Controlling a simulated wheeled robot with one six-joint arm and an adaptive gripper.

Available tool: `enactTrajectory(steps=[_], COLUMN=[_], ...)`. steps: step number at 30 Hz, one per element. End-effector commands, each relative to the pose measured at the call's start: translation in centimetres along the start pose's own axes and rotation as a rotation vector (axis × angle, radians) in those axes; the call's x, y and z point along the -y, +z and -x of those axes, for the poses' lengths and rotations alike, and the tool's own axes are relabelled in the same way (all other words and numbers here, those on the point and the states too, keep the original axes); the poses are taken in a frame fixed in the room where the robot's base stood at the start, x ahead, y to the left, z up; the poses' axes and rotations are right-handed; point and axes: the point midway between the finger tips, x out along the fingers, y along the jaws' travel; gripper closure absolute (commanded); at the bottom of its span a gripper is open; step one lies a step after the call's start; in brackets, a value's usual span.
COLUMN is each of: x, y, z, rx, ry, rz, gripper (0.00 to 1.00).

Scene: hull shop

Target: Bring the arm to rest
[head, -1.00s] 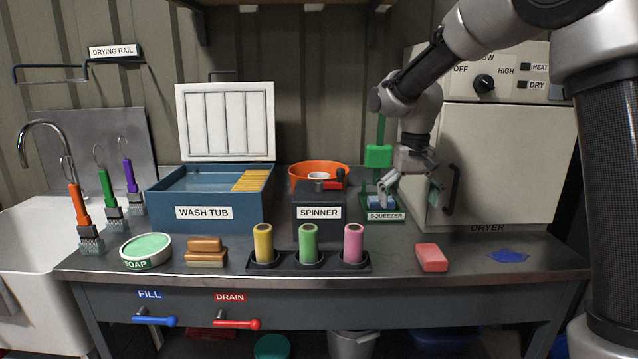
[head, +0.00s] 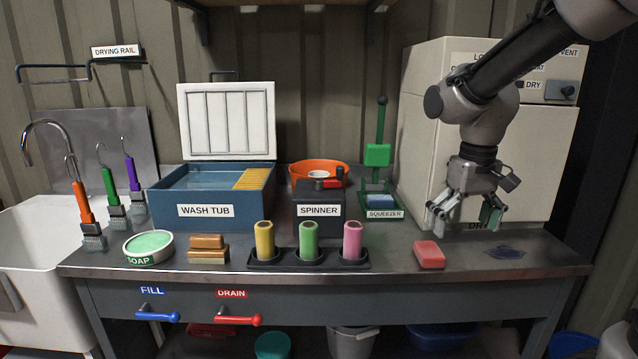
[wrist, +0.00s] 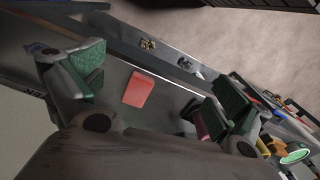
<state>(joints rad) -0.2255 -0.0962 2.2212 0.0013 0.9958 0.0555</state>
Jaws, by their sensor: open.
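My gripper (head: 466,217) hangs in front of the dryer, above the right part of the counter. Its jaws point down, stand apart and hold nothing. In the wrist view the two green-padded fingers of my gripper (wrist: 150,95) are spread wide, with the red block showing on the counter between them. The arm comes in from the top right of the head view.
The red block (head: 429,254) and a blue cloth (head: 506,252) lie on the counter. The roller stand (head: 281,263) is further left.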

Motion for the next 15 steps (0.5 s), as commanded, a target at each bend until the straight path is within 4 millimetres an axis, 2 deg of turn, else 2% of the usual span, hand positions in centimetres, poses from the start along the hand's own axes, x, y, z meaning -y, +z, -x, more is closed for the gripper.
enactTrajectory(steps=[1, 6, 9, 12, 15], x=[-0.8, -2.9, -3.8, -4.4, -4.8], y=[2.1, 9.5, 12.8, 15.0, 15.8], z=[0.7, 2.1, 2.5, 3.1, 4.1], rx=[-0.025, -0.13, -0.199, -0.262, -0.32], ry=[-0.001, 0.004, 0.011, 0.019, 0.027], rz=[-0.007, -0.045, -0.084, -0.121, -0.146], gripper=[0.0, 0.0, 0.0, 0.0, 0.0])
